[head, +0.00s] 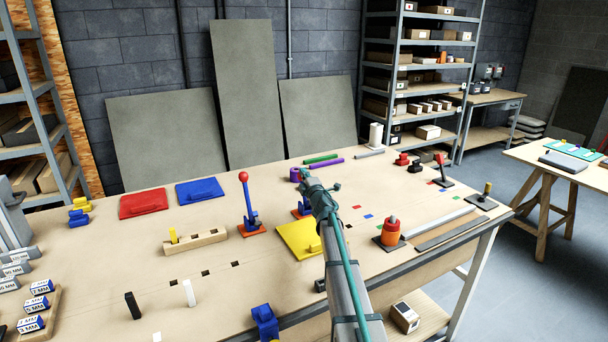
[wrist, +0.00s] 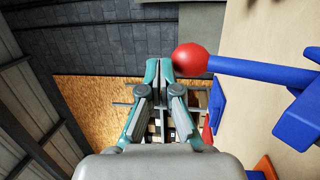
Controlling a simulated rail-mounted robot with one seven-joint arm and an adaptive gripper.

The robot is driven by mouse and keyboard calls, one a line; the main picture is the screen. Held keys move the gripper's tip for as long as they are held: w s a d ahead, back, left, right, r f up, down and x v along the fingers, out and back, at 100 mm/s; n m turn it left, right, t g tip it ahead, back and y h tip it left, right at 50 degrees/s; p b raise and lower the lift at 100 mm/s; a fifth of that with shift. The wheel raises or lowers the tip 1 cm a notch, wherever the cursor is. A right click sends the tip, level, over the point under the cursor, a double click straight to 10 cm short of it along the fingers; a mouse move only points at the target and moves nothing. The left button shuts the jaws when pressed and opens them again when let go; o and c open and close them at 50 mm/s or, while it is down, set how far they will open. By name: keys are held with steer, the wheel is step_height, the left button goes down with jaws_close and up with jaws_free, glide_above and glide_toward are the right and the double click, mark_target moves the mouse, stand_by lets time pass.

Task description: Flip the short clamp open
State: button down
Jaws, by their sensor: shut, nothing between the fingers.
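In the head view a clamp with a blue lever and red ball knob (head: 244,177) stands upright on an orange base, left of my gripper (head: 306,182). A second blue clamp (head: 299,211) on an orange base is partly hidden behind my gripper. I cannot tell from its visible part how long its lever is. In the wrist view my gripper (wrist: 166,68) is shut and empty. A red ball knob (wrist: 190,60) on a blue lever (wrist: 262,73) is right beside the fingertips. I cannot tell if they touch.
A yellow panel (head: 293,238) lies under and beside my arm. A wooden block (head: 207,240) with a yellow peg is to the left. Red (head: 143,204) and blue (head: 200,190) panels lie behind. An orange-red knob (head: 390,232) stands to the right.

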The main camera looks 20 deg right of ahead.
steer(key=s+r+p, duration=0.1)
steer(key=s+r, duration=0.6)
steer(key=s, duration=0.4)
steer(key=shift+s+a+r, duration=0.15)
steer(key=shift+a+r, duration=0.05)
steer(key=shift+a, duration=0.2)
